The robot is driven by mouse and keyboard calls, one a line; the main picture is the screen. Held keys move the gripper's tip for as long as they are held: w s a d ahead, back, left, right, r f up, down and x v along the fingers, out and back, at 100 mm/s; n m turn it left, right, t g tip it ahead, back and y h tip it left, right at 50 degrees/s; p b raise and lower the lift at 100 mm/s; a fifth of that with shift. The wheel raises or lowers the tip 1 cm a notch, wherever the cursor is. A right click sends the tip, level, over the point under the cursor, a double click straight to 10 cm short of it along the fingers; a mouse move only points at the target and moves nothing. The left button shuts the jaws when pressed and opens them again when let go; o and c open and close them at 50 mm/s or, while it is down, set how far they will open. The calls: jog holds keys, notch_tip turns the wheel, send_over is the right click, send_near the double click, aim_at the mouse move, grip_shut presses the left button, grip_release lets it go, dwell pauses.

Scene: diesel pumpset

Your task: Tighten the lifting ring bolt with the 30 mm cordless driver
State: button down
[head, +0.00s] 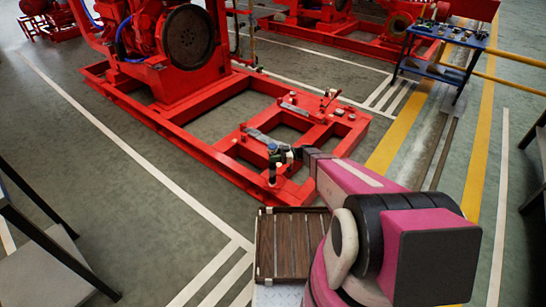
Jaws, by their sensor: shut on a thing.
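My gripper (287,154) is at the end of my pink and black arm, over the near right part of the red skid frame (190,158). It is shut on a small upright tool with a dark and green body, which looks like the cordless driver (272,152). The tool points down, and its lower end (272,180) is close to the frame's near beam. I cannot tell whether it touches. The lifting ring bolt cannot be made out; the tool and gripper may hide it.
A red diesel engine (165,45) stands on the frame's far left. A brown slatted tray (287,272) is in front of me. A blue table (445,35) with small parts stands at the back right. Dark-legged tables flank the near edges. Open floor (95,185) lies left.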

aim_at(273, 149)
jog(key=shift+f, duration=0.85)
dwell(1.7)
jog(key=shift+r, duration=2.9)
